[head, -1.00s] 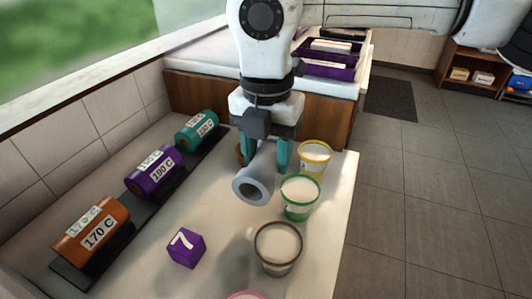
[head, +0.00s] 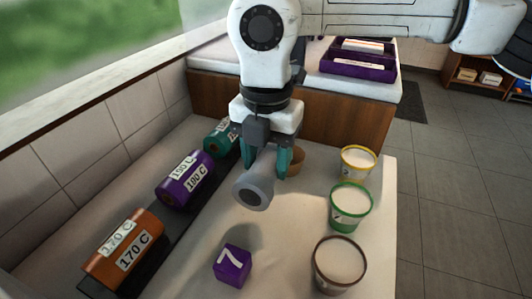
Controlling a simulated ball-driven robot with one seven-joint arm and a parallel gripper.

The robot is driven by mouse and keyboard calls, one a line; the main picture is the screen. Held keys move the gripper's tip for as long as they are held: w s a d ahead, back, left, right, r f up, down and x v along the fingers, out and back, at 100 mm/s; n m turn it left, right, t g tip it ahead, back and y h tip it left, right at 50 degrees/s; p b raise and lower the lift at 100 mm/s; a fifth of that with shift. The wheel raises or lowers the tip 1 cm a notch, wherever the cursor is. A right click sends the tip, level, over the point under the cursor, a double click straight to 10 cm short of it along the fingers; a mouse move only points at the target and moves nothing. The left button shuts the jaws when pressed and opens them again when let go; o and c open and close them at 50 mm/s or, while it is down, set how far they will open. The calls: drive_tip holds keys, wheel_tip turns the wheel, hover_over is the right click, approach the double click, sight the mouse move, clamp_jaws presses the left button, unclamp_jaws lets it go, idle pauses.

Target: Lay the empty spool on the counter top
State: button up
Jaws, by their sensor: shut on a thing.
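The empty spool (head: 254,192) is a grey, hollow tube with its open end facing the camera. My gripper (head: 268,160) is shut on it, with teal fingers on either side, and holds it above the white counter top (head: 286,232). A shadow lies on the counter below it. The spool's far end is hidden by my gripper.
A dark rack at the left holds orange (head: 124,250), purple (head: 184,178) and teal (head: 219,138) rolls. A purple cube (head: 232,265) stands in front. Yellow (head: 357,162), green (head: 350,207) and brown-rimmed (head: 339,264) cups line the right edge. A brown bowl (head: 297,161) is behind my gripper.

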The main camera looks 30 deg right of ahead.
drive_tip(key=shift+f+b, duration=2.45)
drive_tip(key=shift+f, duration=1.05)
drive_tip(key=o, duration=1.5)
drive_tip(key=shift+r+p, duration=0.75)
drive_tip(key=shift+r, duration=0.6)
drive_tip(key=shift+r+p, duration=1.8)
drive_tip(key=shift+r, duration=1.65)
drive_tip(key=shift+d+f, duration=0.1)
